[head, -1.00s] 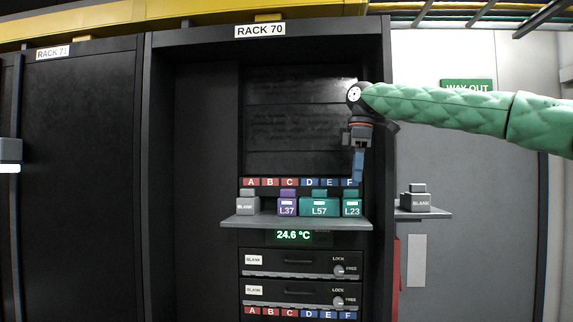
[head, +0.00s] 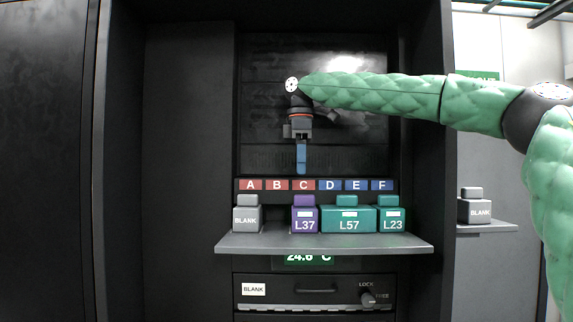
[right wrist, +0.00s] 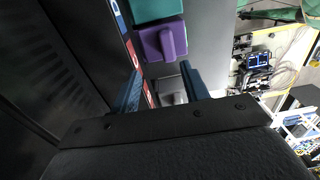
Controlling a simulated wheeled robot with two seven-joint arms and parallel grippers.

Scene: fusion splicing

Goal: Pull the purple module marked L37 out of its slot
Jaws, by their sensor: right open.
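The purple module marked L37 (head: 305,219) sits in the row on the shelf, below the red label C. In the right wrist view its top and handle (right wrist: 163,43) show beyond the fingers. My right gripper (head: 301,172) points down above the L37 module, apart from it. Its two blue fingers stand apart in the right wrist view (right wrist: 160,88) with nothing between them touching. My left gripper is not in view.
The wide teal L57 module (head: 348,221) is right beside L37, with teal L23 (head: 392,221) further right. Left of L37 is an empty slot, then a grey BLANK module (head: 246,219). The grey shelf (head: 324,243) juts out. Another BLANK module (head: 474,210) stands on a side shelf.

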